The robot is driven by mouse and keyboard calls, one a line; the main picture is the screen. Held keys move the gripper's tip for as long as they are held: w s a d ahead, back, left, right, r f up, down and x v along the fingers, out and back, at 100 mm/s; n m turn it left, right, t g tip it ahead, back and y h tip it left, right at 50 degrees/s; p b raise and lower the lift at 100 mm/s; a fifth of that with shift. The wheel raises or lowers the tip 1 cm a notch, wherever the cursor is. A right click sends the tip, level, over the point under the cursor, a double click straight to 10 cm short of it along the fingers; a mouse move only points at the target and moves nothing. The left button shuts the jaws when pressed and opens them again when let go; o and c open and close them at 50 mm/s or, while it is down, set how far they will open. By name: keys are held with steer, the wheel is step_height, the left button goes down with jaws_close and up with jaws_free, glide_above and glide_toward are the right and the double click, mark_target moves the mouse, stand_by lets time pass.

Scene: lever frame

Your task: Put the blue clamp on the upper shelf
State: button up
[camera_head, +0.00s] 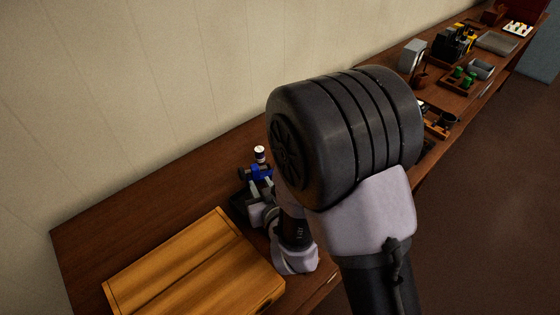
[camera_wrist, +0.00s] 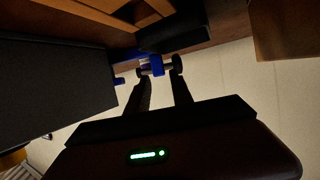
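The blue clamp (camera_head: 262,172) is near the back of the wooden table in the head view, just beyond the end of my arm. In the wrist view the blue clamp (camera_wrist: 157,65) shows at the tips of my gripper (camera_wrist: 160,73), with dark round parts on both sides of it. The two fingers stand apart with the clamp between or just beyond their tips. I cannot tell whether they press on it. In the head view my gripper (camera_head: 250,200) is partly hidden by my wrist. I cannot make out the upper shelf.
A wooden box or board (camera_head: 195,270) lies at the near left of the table. A small dark bottle with a white top (camera_head: 259,154) stands by the clamp. Farther right are a grey tray (camera_head: 496,43), green items (camera_head: 464,75) and a grey box (camera_head: 412,55). The table's far left is clear.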

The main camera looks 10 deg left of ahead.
mark_target(256, 173)
steer(key=b+x, duration=0.1)
steer(key=x, duration=0.6)
steer(key=shift+w+d+f, duration=0.1)
steer(key=shift+w+f, duration=0.05)
steer(key=shift+w, duration=0.05)
jaws_close()
stand_by(0.9)
